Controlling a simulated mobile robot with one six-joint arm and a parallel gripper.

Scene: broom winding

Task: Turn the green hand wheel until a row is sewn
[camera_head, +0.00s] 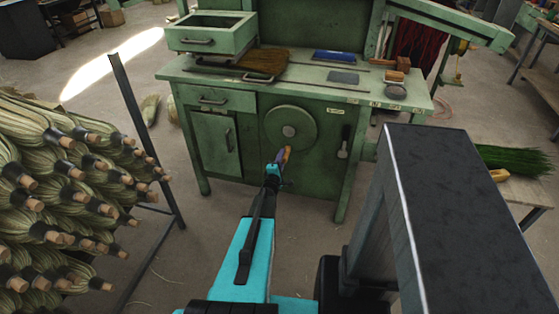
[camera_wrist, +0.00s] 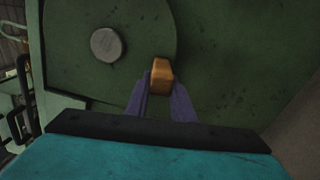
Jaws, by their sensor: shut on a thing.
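The green hand wheel (camera_head: 290,115) is a round disc with a grey hub, on the front of the green workbench. It fills the upper left of the wrist view (camera_wrist: 70,50), with its grey hub (camera_wrist: 106,44) showing. A wooden handle (camera_wrist: 161,76) stands out near the wheel's rim, at the lower right of the hub in the wrist view. My gripper (camera_wrist: 162,98) is shut on the handle, one purple finger on each side. In the head view my gripper (camera_head: 277,163) reaches the wheel's lower edge. A broom head (camera_head: 262,62) lies on the bench top.
The green bench (camera_head: 225,73) has an open drawer (camera_head: 207,37) at its upper left and a black lever (camera_head: 344,142) right of the wheel. A rack of broom bundles (camera_head: 50,190) stands at left. A green-bristled broom (camera_head: 515,160) lies on a table at right.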

